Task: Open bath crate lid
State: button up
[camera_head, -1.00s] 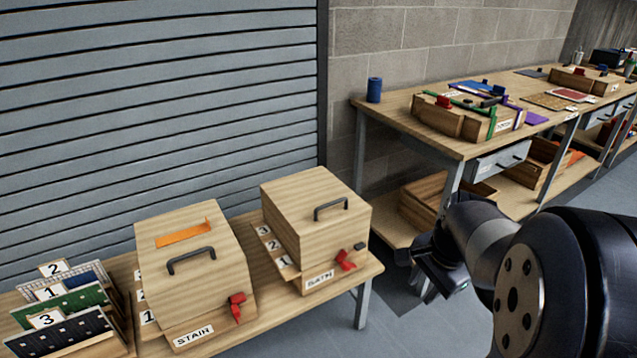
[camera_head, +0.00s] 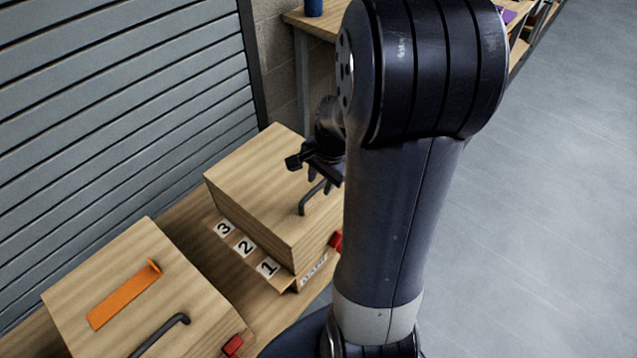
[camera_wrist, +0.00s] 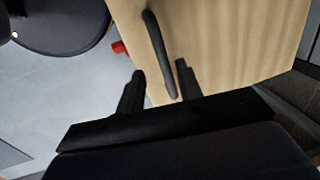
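The bath crate (camera_head: 262,190) is a pale wooden box with a closed lid and a dark bar handle (camera_head: 313,198) on top. My gripper (camera_head: 320,183) is above the handle side of the lid, partly hidden behind my arm. In the wrist view my gripper (camera_wrist: 160,70) is open, with one dark finger on each side of the handle (camera_wrist: 158,50). The fingers are not closed on the bar, and I cannot tell how far above the lid their tips are. A red latch (camera_head: 336,240) sits on the crate's front, mostly hidden by my arm.
The stain crate (camera_head: 75,290), with an orange strip (camera_head: 124,293) and its own handle, stands at the lower left. Number cards (camera_head: 245,246) lie beside the bath crate. A grey shutter (camera_head: 110,110) rises behind. Open floor (camera_head: 550,210) lies at the right.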

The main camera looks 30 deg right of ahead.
jog(key=shift+w+a+f, duration=0.1)
jog(key=shift+w+f, duration=0.25)
jog(key=shift+f, duration=0.2)
jog(key=shift+w+f, duration=0.1)
jog(key=shift+f, duration=0.25)
grip_shut()
